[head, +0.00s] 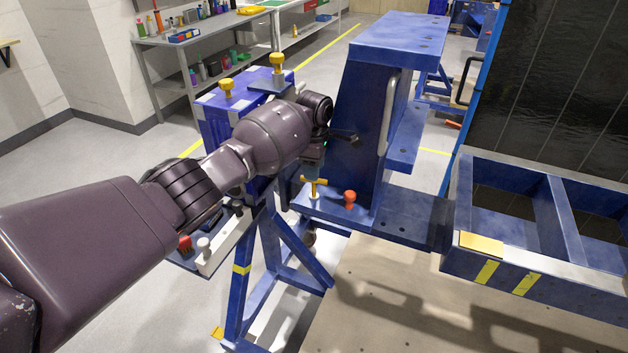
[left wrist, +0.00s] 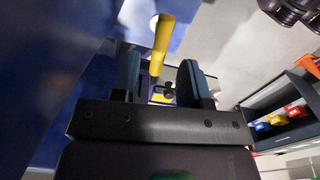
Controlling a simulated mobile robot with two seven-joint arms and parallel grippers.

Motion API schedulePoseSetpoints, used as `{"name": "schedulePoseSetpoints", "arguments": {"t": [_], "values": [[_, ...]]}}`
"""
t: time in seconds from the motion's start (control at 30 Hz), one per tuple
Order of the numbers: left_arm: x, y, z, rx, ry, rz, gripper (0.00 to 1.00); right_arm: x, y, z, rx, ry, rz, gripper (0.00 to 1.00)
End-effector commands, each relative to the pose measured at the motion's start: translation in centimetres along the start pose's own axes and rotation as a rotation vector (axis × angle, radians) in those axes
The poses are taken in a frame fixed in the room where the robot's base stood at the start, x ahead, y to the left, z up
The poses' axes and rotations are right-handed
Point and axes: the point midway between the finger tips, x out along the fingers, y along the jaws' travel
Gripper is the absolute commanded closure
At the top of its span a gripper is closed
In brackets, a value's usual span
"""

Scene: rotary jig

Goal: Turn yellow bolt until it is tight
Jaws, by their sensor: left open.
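A yellow bolt (head: 314,187) with a T-shaped handle stands on a blue ledge of the jig in the head view. My left gripper (head: 313,166) is just above it, pointing down, partly hidden by my own wrist. In the left wrist view the yellow bolt's handle (left wrist: 163,42) shows as a bar beyond and between the two open fingertips of the left gripper (left wrist: 160,80). I cannot tell whether the fingers touch it. My right gripper is not in view.
A red knob (head: 350,198) stands just right of the bolt. The tall blue jig column (head: 370,110) rises close behind. Two other yellow knobs (head: 227,87) (head: 277,62) stand farther back. A blue open frame (head: 500,250) is at the right.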

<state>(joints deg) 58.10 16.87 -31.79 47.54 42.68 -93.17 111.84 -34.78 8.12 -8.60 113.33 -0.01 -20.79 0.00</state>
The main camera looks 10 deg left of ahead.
Motion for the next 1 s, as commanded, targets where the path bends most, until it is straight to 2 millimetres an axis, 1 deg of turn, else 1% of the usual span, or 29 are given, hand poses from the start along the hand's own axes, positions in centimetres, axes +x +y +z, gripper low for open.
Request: {"name": "schedulePoseSetpoints", "arguments": {"t": [0.03, 0.1, 0.2, 0.3, 0.43, 0.7, 0.77, 0.8, 0.97, 1.0], "values": [[0.9, 0.0, 0.0, 0.000, 0.001, -0.002, 0.59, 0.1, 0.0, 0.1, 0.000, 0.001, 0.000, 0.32], [2.0, 0.0, -0.1, 0.000, 0.001, -0.001, 0.59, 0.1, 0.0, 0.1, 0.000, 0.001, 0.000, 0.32], [3.2, 0.0, 0.0, 0.000, 0.001, -0.001, 0.59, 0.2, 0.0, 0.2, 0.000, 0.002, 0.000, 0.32], [4.0, 0.0, 0.0, 0.000, 0.000, 0.000, 0.59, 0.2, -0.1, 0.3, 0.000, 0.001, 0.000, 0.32], [4.5, 0.0, 0.0, 0.001, 0.000, 0.001, 0.59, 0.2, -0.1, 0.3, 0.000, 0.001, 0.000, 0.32], [4.5, 0.0, 0.0, 0.001, 0.000, 0.001, 0.59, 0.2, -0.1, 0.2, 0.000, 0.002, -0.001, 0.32], [4.5, 0.0, 0.0, 0.001, 0.000, 0.001, 0.67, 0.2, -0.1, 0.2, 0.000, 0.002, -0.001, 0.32], [4.5, 0.0, 0.0, 0.001, 0.000, 0.001, 0.73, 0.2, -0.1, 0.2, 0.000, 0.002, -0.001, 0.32], [4.5, 0.0, 0.0, 0.001, 0.000, 0.001, 0.97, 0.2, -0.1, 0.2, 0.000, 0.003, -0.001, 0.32], [4.5, 0.0, 0.0, 0.001, 0.000, 0.001, 1.00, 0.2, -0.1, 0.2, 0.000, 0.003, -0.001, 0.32]]}}
